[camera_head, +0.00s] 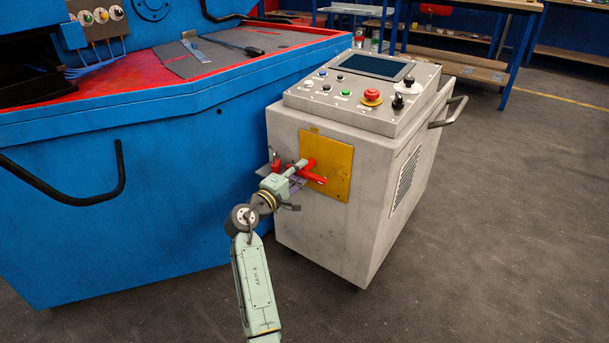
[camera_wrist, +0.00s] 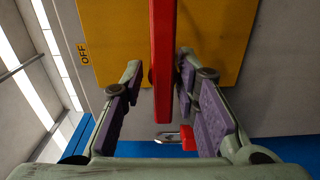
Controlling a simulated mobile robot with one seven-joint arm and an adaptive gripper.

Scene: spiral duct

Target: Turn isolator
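The isolator's red handle (camera_wrist: 162,60) stands out from a yellow plate (camera_wrist: 220,35), lettered OFF at its left in the wrist view. In the head view the red handle (camera_head: 315,179) is partly hidden by my gripper (camera_head: 292,173), and the yellow plate (camera_head: 340,170) is on the front of a grey cabinet. In the wrist view my gripper (camera_wrist: 158,72) is open, its purple-padded fingers on either side of the handle. A gap shows on the left; the right fingertip is close to the handle, and I cannot tell if it touches.
The grey cabinet (camera_head: 300,232) has a sloped panel on top with a screen, buttons and a red emergency stop (camera_head: 371,96). A small red item with a metal loop (camera_wrist: 187,138) shows below the handle. A large blue machine (camera_head: 130,200) stands close at left. Floor at right is clear.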

